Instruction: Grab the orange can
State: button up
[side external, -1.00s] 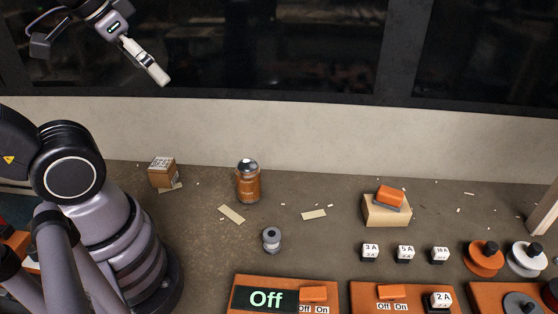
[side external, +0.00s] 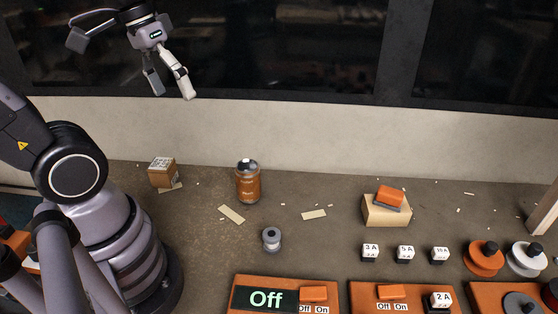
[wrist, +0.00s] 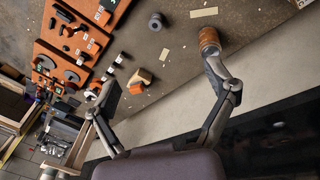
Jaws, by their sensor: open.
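The orange can (side external: 248,183) stands upright on the grey-brown worktop, left of centre in the side external view, with a silver top. It also shows in the wrist view (wrist: 208,40), just beyond the tip of one finger. My gripper (side external: 172,95) is open and empty, high above the worktop in front of the dark window, up and to the left of the can. In the wrist view my gripper's fingers (wrist: 163,85) are spread wide apart with nothing between them.
A small cardboard box (side external: 162,173) stands left of the can. A grey spool (side external: 271,239) stands in front of it. A tan block with an orange piece (side external: 387,210) sits to the right. Orange switch panels (side external: 285,293) line the front. The pale wall (side external: 330,138) runs behind.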

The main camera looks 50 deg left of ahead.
jog(key=w+d+f+n+g+h, duration=0.2)
jog(key=w+f+n+g+h, duration=0.2)
jog(key=w+f+n+h, duration=0.25)
jog(key=n+t+h, duration=0.7)
jog(key=n+t, duration=0.1)
jog(key=n, duration=0.4)
send_over(257, 176)
jog(key=s, duration=0.2)
notch_tip(257, 176, down, 11)
jog(key=a+f+n+t, duration=0.1)
jog(key=f+n+t, duration=0.1)
jog(key=a+f+n+t+y, duration=0.1)
jog(key=f+t, duration=0.1)
jog(key=f, duration=0.1)
jog(key=w+a+f+n+t+y, duration=0.1)
jog(key=f+n, duration=0.1)
jog(key=shift+a+f+n+t, duration=0.25)
jog(key=shift+a+n+t, duration=0.05)
jog(key=shift+n+t, duration=0.1)
notch_tip(257, 176, down, 7)
jog(key=shift+x, duration=1.15)
jog(key=shift+w+d, duration=0.2)
jog(key=shift+d, duration=0.05)
jog(key=shift+c, duration=0.2)
